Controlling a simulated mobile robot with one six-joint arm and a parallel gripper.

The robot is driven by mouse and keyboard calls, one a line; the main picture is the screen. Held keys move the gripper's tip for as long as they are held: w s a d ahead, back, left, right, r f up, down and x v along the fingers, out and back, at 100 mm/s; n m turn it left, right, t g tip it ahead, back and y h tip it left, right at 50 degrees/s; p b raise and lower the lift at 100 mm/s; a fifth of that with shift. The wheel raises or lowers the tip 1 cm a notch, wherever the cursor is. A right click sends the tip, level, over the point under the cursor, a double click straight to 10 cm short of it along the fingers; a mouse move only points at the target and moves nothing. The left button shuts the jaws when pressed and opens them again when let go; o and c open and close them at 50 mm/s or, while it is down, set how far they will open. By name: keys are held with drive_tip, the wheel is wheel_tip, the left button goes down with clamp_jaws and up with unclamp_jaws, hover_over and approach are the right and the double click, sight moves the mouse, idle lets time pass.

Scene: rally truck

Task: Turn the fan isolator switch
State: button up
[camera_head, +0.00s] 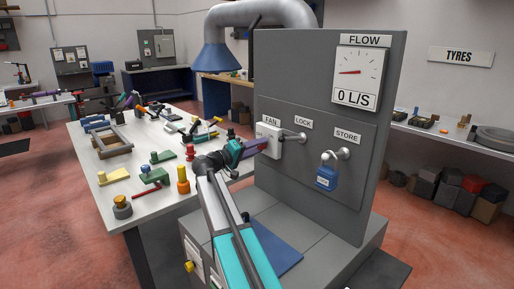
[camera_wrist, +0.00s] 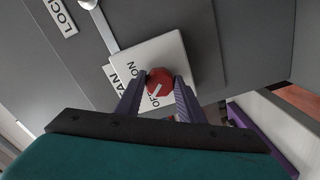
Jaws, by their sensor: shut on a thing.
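The fan isolator switch is a white box (camera_head: 268,132) under the FAN label on the grey panel. In the wrist view its plate (camera_wrist: 133,52) carries OFF and ON markings. A red knob (camera_wrist: 159,81) with a white pointer mark sits on the plate. The pointer slants toward the OFF lettering. My gripper (camera_wrist: 160,84) has its two purple fingers on either side of the knob and is shut on it.
A flow dial (camera_head: 358,75) above reads 0 L/S. A rod at LOCK (camera_head: 296,136) sits just right of the switch. A blue padlock (camera_head: 326,177) hangs under STORE. A crowded white workbench (camera_head: 128,208) stands left of my arm.

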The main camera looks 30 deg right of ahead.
drive_tip(key=shift+n+p, duration=0.3)
drive_tip(key=shift+n, duration=1)
drive_tip(key=o, duration=1.1)
drive_tip(key=shift+c, duration=0.2)
drive_tip(key=shift+a, duration=0.1)
drive_tip(key=s+a+b, duration=0.2)
drive_tip(key=a, duration=1.1)
drive_tip(key=shift+a, duration=0.25)
